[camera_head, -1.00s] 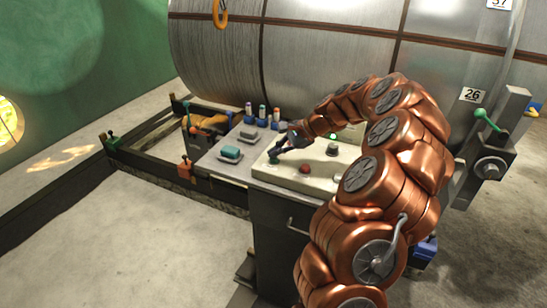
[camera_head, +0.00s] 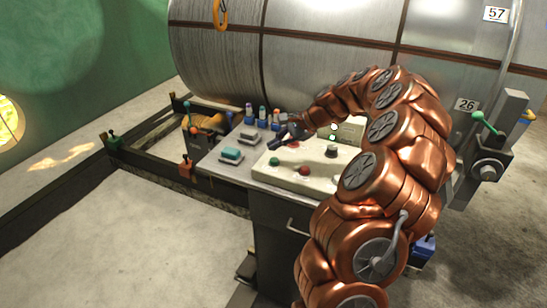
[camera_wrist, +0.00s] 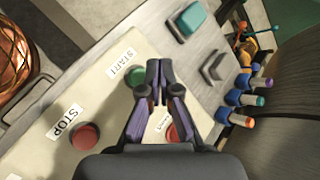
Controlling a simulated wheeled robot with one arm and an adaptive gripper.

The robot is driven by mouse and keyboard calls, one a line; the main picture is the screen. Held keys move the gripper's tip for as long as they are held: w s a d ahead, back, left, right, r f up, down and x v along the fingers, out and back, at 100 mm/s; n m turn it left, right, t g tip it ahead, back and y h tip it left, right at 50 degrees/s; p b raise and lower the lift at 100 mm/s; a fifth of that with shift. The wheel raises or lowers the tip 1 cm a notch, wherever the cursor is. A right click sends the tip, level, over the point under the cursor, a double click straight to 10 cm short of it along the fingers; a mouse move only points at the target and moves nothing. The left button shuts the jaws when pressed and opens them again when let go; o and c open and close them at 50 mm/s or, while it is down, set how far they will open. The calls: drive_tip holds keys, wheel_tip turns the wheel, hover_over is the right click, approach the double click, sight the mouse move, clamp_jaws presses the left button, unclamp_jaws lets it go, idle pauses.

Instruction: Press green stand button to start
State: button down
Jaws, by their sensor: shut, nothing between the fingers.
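The control stand (camera_head: 325,178) has a pale panel with a green button (camera_head: 274,161) at its left front and a red button (camera_head: 304,170) to the right of it. In the wrist view the green button (camera_wrist: 136,77) sits beside the START label (camera_wrist: 121,64). The red button (camera_wrist: 86,137) sits beside the STOP label (camera_wrist: 66,123). My gripper (camera_head: 272,145) is shut and empty, above the panel and a little behind the green button.
A large metal drum (camera_head: 330,60) rises close behind the stand. Floor at left front is clear.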

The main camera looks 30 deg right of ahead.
sight(276, 159)
drive_tip(key=shift+r+p, duration=0.65)
drive_tip(key=shift+r, duration=0.9)
drive_tip(key=s+a+r+n+g, duration=0.25)
drive_tip(key=s+a+n, duration=0.3)
drive_tip(key=a, duration=0.65)
drive_tip(key=s+a+r+n+g, duration=0.1)
drive_tip(key=s+a+n+g, duration=0.2)
drive_tip(key=s+a+n, duration=0.55)
drive_tip(key=s+a+f+n+g+h, duration=0.1)
drive_tip(key=s+a+f+n+h, duration=0.1)
drive_tip(key=s, duration=0.9)
drive_tip(key=s+a+f+n+g+h, duration=0.2)
drive_tip(key=s+f+h, duration=0.1)
drive_tip(key=s, duration=0.9)
drive_tip(key=shift+s+f+h, duration=0.2)
drive_tip(key=shift+h, duration=0.4)
